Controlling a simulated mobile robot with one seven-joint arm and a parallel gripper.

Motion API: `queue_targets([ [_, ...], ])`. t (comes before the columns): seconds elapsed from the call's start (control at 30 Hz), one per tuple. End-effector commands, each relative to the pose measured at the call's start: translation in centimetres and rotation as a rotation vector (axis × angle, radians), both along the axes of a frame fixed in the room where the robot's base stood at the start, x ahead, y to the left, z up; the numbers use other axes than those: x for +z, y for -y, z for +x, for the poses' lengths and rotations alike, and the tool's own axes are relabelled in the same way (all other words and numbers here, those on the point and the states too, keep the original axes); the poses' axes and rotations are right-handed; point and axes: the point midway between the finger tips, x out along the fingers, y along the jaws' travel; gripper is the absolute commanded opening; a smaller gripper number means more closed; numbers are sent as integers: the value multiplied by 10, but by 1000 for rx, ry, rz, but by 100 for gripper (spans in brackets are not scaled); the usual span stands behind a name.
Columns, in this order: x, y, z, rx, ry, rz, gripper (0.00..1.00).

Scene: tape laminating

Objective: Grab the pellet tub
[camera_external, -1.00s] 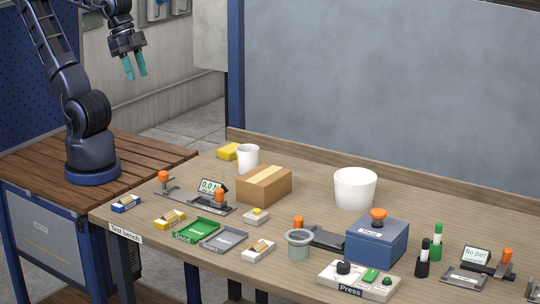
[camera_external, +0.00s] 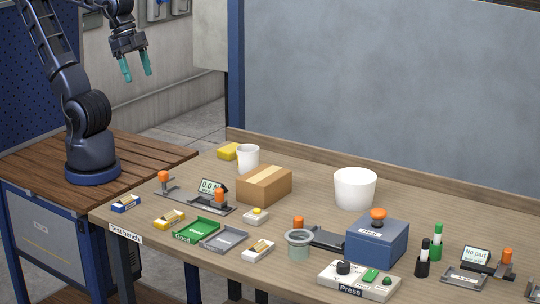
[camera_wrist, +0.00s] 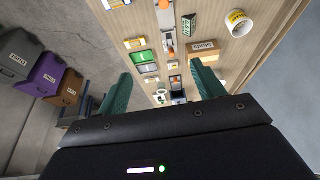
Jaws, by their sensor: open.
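No label that I can read says pellets, so I cannot tell for certain which container is the pellet tub. A small grey-green tub (camera_external: 299,249) with a wide rim stands upright near the front edge of the bench. A larger plain white tub (camera_external: 355,189) stands upright farther back. My gripper (camera_external: 137,73) is open and empty, raised above and left of the bench, far from all of these. Its teal fingers also show in the wrist view.
The bench (camera_external: 310,214) also holds a cardboard box (camera_external: 264,186), a blue press (camera_external: 377,242), a green tray (camera_external: 197,230), a grey tray (camera_external: 224,238), a button panel (camera_external: 358,281) and marker bottles. Bare wood surrounds the white tub.

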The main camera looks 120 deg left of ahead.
Motion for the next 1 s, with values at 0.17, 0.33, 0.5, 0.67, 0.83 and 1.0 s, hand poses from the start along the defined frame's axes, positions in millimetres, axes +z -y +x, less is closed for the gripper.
queue_targets([
  [0.17,-9,-8,18,93,-88,-66,68],
  [0.33,-21,-21,40,214,-192,-158,68],
  [0.5,-34,-37,61,335,-288,-254,68],
  [0.67,-48,-55,81,453,-373,-351,68],
  [0.83,-65,-78,101,576,-457,-459,68],
  [1.0,-85,-104,120,700,-535,-571,68],
])
